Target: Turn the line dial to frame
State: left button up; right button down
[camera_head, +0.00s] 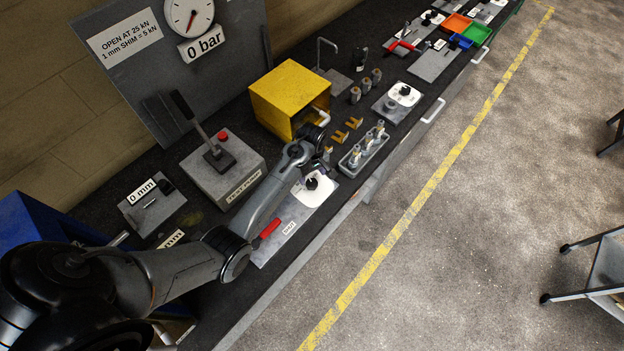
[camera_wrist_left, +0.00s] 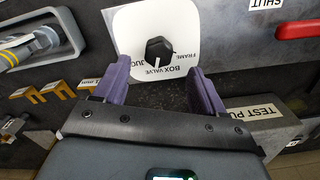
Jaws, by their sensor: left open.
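The dial is a black knob (camera_wrist_left: 159,50) on a white plate (camera_wrist_left: 128,22) marked FRAME, BOX, VALVE and JUG, upside down in the left wrist view. Its white mark points down in that view, toward the BOX lettering; FRAME is to the right of it and JUG to the left. In the head view the knob (camera_head: 312,183) is on its plate near the bench's front edge. My left gripper (camera_wrist_left: 159,68) is open and empty, its purple fingers apart on either side of the dial's lower part; contact is not visible. In the head view it (camera_head: 322,158) is just behind the dial. My right gripper is not in view.
A red handle (camera_head: 270,228) lies by the SHUT label in front of my left arm. A tray with fittings (camera_head: 347,167) stands right of the dial, orange clips (camera_head: 345,130) behind. A yellow box (camera_head: 275,95) and the test pump (camera_head: 195,165) stand further back.

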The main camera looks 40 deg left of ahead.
aim_at(312, 183)
pick_arm(q)
jog(key=shift+f, duration=2.9)
jog(key=c, duration=1.1)
jog(key=shift+o, duration=0.2)
jog(key=shift+w, duration=0.1)
